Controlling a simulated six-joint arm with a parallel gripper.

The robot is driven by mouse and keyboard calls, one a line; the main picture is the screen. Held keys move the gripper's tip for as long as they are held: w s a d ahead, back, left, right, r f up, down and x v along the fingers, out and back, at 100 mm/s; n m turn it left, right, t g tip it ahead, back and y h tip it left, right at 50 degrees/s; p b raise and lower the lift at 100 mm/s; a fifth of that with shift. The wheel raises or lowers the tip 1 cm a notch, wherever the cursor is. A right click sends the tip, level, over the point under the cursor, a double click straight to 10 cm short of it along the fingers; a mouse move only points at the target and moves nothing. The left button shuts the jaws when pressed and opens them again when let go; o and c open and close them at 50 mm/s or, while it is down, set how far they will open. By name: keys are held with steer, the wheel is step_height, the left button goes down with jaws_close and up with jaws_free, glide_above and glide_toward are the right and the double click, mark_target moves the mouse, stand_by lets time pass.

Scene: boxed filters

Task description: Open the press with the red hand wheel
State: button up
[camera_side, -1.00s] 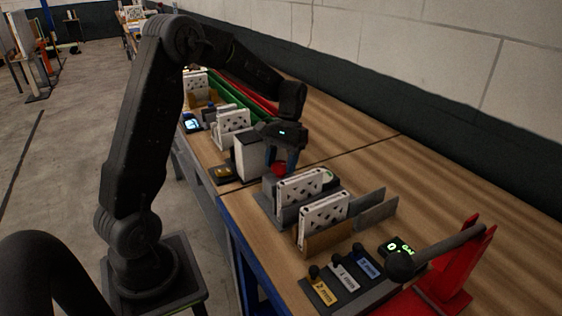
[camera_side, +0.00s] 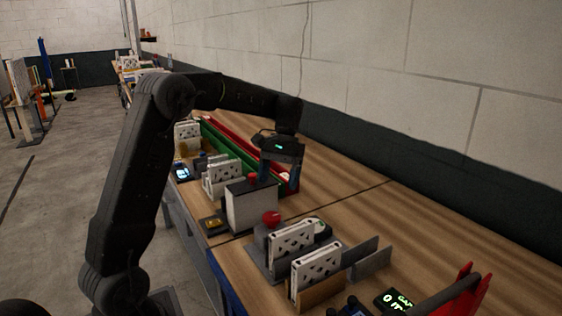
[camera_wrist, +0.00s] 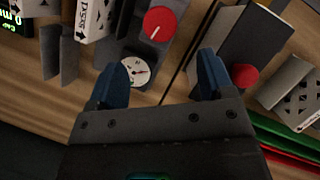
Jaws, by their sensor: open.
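In the wrist view the wheel (camera_wrist: 158,23) is a red disc with a pale line, beside a round white dial (camera_wrist: 135,71). My gripper (camera_side: 280,182) is open and empty, raised above the bench behind a white box. In the wrist view the wheel lies beyond the gap between the blue fingertips (camera_wrist: 164,66), apart from them. Whether the press's jaws are open cannot be told.
The white box (camera_side: 250,207) with a red button (camera_side: 252,177) stands close to the wheel. A second perforated panel (camera_side: 315,267), a green-lit display (camera_side: 396,299) and a red stand (camera_side: 467,292) are to the right. Bare bench (camera_side: 400,225) lies behind them.

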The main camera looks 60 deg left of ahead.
steer(key=v, duration=0.5)
stand_by(0.3)
